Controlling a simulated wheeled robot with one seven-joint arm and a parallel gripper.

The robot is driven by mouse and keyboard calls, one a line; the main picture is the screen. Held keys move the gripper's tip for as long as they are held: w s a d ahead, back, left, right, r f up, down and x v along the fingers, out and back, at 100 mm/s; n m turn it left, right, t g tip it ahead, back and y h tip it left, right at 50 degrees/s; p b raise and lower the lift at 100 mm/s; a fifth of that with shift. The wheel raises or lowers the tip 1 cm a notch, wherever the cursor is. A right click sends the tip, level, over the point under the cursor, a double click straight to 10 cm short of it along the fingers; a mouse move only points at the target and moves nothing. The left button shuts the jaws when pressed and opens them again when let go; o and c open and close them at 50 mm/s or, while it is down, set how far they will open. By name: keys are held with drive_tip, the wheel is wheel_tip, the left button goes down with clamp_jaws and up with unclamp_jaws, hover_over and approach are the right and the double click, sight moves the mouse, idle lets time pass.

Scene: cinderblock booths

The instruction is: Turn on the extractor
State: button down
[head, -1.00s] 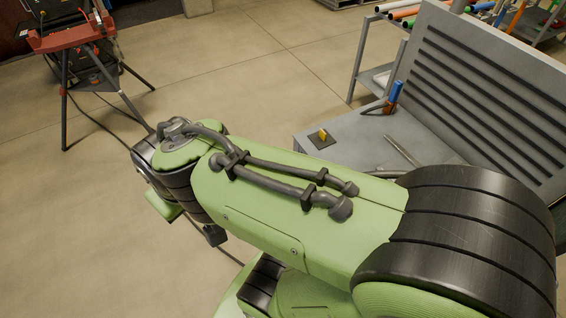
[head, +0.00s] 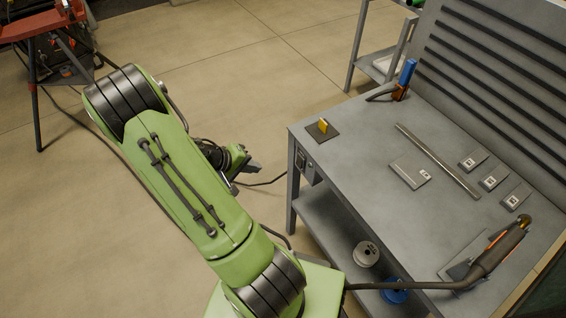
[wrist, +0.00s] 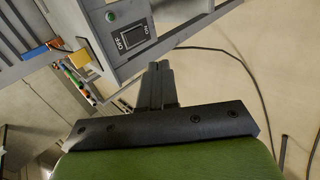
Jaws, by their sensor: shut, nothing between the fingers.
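A black rocker switch (wrist: 131,38) marked ON and OFF is set in a grey box on the bench's side, with a small round green indicator or button (wrist: 110,16) beside it. In the head view the switch (head: 300,160) is small on the bench's left side, below the top. I cannot tell which way the rocker is pressed. A grey slotted panel (head: 500,75), perhaps the extractor's, rises behind the bench. My gripper (wrist: 158,68) is shut and empty, a little apart from the switch, below and right of it in the wrist view; in the head view it (head: 254,168) is left of the bench.
The grey bench top (head: 350,165) holds a yellow piece (head: 323,125) on a dark plate, a blue-handled tool (head: 406,75), a metal bar (head: 438,160), several small plates and a welding torch (head: 500,250). A cable crosses the floor. A red stand (head: 40,25) is far left.

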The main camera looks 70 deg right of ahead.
sight(299, 162)
drive_tip(key=shift+s+d+f+g, duration=0.3)
drive_tip(key=shift+s+d+f, duration=0.2)
drive_tip(key=shift+d+f, duration=0.2)
drive_tip(key=s+d+r+b+x, duration=0.1)
drive_tip(key=b+x, duration=0.1)
drive_tip(key=x, duration=1.1)
drive_tip(key=shift+d+r, duration=0.25)
drive_tip(key=shift+b, duration=0.4)
